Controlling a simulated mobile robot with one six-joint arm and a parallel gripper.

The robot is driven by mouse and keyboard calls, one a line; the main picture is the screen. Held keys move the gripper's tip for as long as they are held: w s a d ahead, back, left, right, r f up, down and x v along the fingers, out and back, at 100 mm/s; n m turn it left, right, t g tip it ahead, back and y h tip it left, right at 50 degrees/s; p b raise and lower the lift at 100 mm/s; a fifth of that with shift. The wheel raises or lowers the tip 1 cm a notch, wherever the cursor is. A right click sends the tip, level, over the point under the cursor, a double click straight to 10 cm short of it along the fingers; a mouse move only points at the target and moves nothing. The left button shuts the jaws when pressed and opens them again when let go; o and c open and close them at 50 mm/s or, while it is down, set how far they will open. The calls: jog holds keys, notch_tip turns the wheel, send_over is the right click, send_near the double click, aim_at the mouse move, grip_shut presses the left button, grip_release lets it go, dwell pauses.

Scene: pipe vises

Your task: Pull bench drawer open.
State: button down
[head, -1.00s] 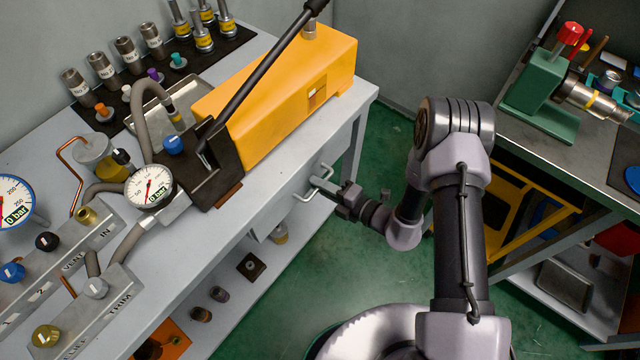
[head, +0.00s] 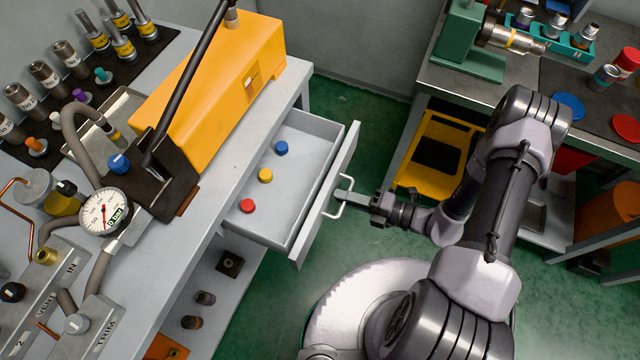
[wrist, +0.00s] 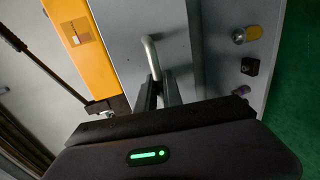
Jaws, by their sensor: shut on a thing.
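The bench drawer (head: 301,237) stands well out from the grey workbench under the yellow machine. Inside it lie a red cap (head: 247,205), a yellow cap (head: 265,175) and a blue cap (head: 281,148) on the bare floor. My gripper (head: 345,195) is shut on the drawer's bar handle (head: 337,212) at the drawer front. In the wrist view the fingers (wrist: 158,97) close around the pale handle (wrist: 150,52); the exact contact is partly hidden by the fingers.
The yellow machine (head: 215,95) with a long black lever and a pressure gauge (head: 104,212) stand on the bench top. A second bench (head: 440,85) with a green vise is at right, a yellow frame (head: 437,150) below it.

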jog(key=f+v, duration=0.1)
jog(key=v, duration=0.5)
jog(key=shift+d, duration=0.35)
jog(key=shift+s+f, duration=0.1)
jog(key=c, duration=1.5)
grip_release()
jog(key=p+v, duration=0.3)
jog(key=v, duration=1.4)
jog(key=shift+d, duration=0.2)
